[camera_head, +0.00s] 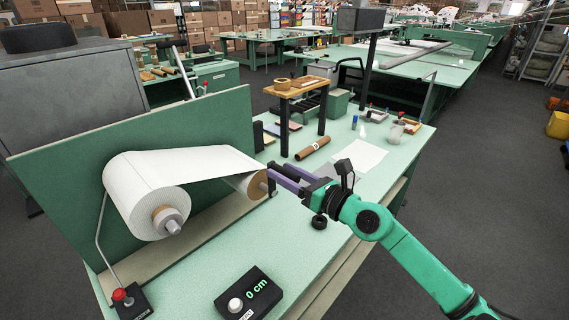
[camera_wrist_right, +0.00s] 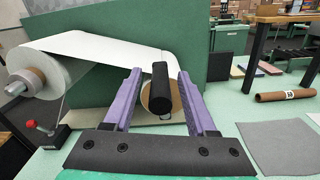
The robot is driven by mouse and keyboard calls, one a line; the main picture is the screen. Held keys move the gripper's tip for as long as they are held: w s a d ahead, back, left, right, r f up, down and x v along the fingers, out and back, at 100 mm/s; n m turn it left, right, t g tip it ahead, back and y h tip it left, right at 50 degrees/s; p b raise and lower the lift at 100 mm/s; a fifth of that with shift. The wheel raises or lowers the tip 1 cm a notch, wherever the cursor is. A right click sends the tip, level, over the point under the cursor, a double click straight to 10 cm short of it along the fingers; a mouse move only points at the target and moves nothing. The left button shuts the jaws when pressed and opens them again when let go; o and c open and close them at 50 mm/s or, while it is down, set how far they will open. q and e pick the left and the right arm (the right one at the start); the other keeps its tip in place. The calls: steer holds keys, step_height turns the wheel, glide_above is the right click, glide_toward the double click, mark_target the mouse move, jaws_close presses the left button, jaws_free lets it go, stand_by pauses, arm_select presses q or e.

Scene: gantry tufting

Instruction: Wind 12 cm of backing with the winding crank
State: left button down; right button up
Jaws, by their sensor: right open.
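A large roll of white backing (camera_head: 140,195) hangs at the left, and its sheet runs across to a smaller take-up roll (camera_head: 246,184); the sheet (camera_wrist_right: 100,48) and take-up roll (camera_wrist_right: 153,101) also show in the right wrist view. The winding crank's black handle (camera_wrist_right: 160,88) points toward the wrist camera, between the two purple fingers. My right gripper (camera_wrist_right: 159,76) is open around the handle, with gaps visible on both sides; in the head view (camera_head: 279,178) its fingers hide most of the crank. A counter (camera_head: 250,294) reads 0 cm. My left gripper is out of view.
A red button box (camera_head: 130,302) stands at the front left. A green panel (camera_head: 150,128) rises behind the rolls. A brown tube (camera_head: 313,148), a white sheet (camera_head: 360,156) and a small wooden stand (camera_head: 301,87) are beyond my gripper. The front table top is mostly clear.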

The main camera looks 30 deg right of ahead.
steer(key=shift+w, duration=0.15)
jaws_close()
stand_by(1.4)
